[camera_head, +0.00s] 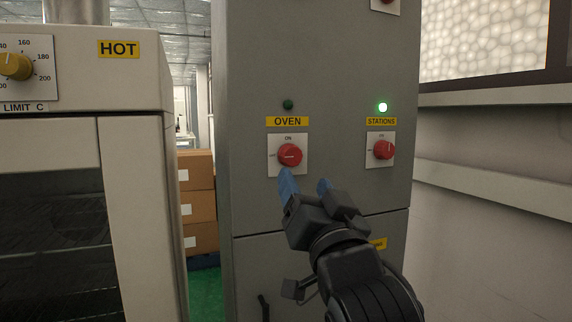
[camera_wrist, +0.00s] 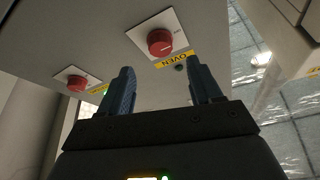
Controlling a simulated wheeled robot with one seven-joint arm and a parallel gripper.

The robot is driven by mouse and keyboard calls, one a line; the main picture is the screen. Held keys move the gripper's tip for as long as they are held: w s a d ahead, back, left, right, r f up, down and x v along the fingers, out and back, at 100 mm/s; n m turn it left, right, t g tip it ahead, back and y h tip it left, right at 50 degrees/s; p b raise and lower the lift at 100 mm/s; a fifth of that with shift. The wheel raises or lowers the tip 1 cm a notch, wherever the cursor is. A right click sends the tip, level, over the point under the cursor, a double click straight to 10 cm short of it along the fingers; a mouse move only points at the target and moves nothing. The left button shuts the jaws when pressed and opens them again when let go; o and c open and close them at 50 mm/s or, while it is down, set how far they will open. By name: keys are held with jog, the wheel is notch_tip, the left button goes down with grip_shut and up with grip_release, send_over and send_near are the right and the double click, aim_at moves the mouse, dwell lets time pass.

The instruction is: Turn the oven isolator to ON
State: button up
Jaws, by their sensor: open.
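The oven isolator is a red round knob (camera_head: 290,154) on a white plate, under a yellow OVEN label (camera_head: 287,121) on the grey cabinet. ON is printed above the knob, and its dark mark looks roughly horizontal. The green lamp (camera_head: 287,104) above it looks unlit. My gripper (camera_head: 306,184) is open and empty, with blue fingertips just below and right of the knob, apparently not touching it. In the wrist view, which is turned over, the oven knob (camera_wrist: 160,42) lies beyond the gap between my open fingers (camera_wrist: 164,84).
A similar red STATIONS knob (camera_head: 383,149) sits to the right, with its green lamp (camera_head: 382,107) lit. An oven marked HOT (camera_head: 118,49) stands at left. Cardboard boxes (camera_head: 197,200) are stacked behind. A ledge (camera_head: 490,185) runs along the right wall.

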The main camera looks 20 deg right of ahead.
aim_at(293, 159)
jog(key=p+x, duration=0.2)
jog(key=x, duration=0.5)
jog(key=shift+w+r, duration=0.15)
jog(key=shift+w, duration=0.15)
jog(key=c, duration=1)
